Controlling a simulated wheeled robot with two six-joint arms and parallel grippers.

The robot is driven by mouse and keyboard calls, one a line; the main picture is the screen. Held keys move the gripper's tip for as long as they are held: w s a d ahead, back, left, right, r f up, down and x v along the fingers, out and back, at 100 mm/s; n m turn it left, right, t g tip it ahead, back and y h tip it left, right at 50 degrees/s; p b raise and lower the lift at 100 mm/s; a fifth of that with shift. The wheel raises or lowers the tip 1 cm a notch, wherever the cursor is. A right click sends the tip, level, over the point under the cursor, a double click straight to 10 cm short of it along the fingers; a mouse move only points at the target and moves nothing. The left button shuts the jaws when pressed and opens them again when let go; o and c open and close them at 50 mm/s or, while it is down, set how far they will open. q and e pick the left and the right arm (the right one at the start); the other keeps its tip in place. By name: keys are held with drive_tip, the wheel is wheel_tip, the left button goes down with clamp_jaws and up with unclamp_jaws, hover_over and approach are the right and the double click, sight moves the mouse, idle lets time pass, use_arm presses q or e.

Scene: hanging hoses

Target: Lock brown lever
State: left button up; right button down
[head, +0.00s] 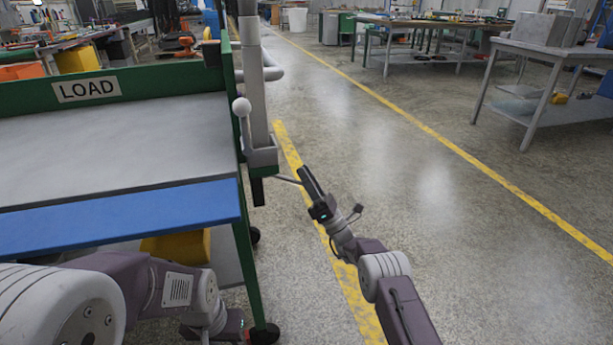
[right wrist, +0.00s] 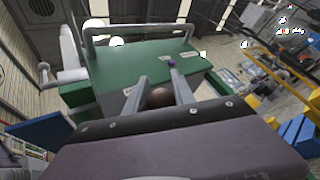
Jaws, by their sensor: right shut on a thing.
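The brown lever's round knob (right wrist: 159,97) shows in the right wrist view, between the two grey fingers of my right gripper (right wrist: 157,90). In the head view my right gripper (head: 303,181) is at the end of a thin grey rod (head: 286,180). The rod sticks out sideways from the cart's corner post; the knob is hidden there by the gripper. My right gripper is shut on the knob. A second lever with a white ball (head: 241,107) stands upright beside the post.
The green cart (head: 160,85) with a LOAD sign and blue front edge (head: 120,217) fills the left. Its grey post (head: 252,75) stands at the corner. The floor to the right is clear, with yellow lines (head: 430,122). Workbenches (head: 550,55) stand farther back.

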drive_tip(key=shift+s+a+f+g, duration=0.1)
drive_tip(key=shift+a+f+g, duration=0.2)
drive_tip(key=shift+a+f, duration=0.15)
drive_tip(key=c, duration=1.1)
unclamp_jaws()
drive_tip(key=shift+o, duration=0.2)
drive_tip(key=shift+d, duration=0.1)
drive_tip(key=shift+s+d+f+p, duration=0.15)
drive_tip(key=shift+d+p, duration=0.05)
drive_tip(key=shift+p, duration=0.25)
drive_tip(key=p+v, duration=0.2)
drive_tip(key=v, duration=0.6)
drive_tip(key=shift+f+p, duration=0.25)
drive_tip(key=shift+p, duration=0.15)
